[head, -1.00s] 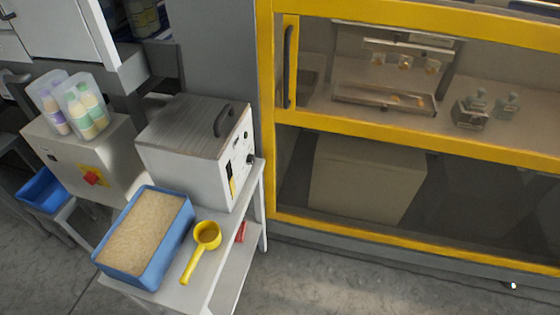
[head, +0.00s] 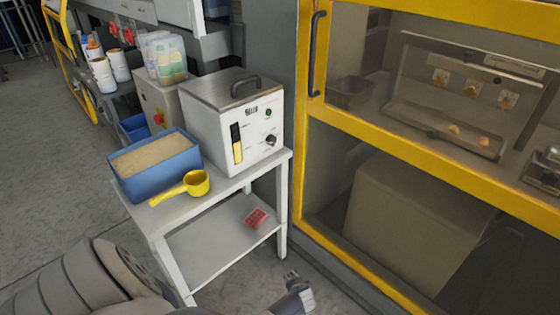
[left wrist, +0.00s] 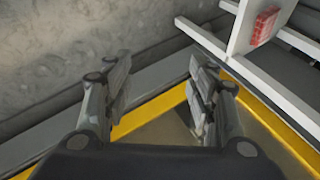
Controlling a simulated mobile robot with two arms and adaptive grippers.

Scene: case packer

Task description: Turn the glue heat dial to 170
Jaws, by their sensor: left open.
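The glue unit (head: 250,118) is a white box with a grey lid and black handle, standing on a white two-shelf table. Its front panel carries a dark round dial (head: 271,140) at the right, a green light (head: 268,113) above it and a yellow level window at the left. The dial's setting is too small to read. My left gripper (head: 294,284) is low near the floor, in front of and below the table, well apart from the dial. In the left wrist view its fingers (left wrist: 160,78) are spread and empty. My right gripper is not in view.
A blue bin (head: 158,180) of tan granules and a yellow scoop (head: 183,188) lie on the table (head: 232,183) beside the unit. A red item (head: 256,217) is on the lower shelf. A yellow-framed machine (head: 372,137) stands close at right. Floor at left is clear.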

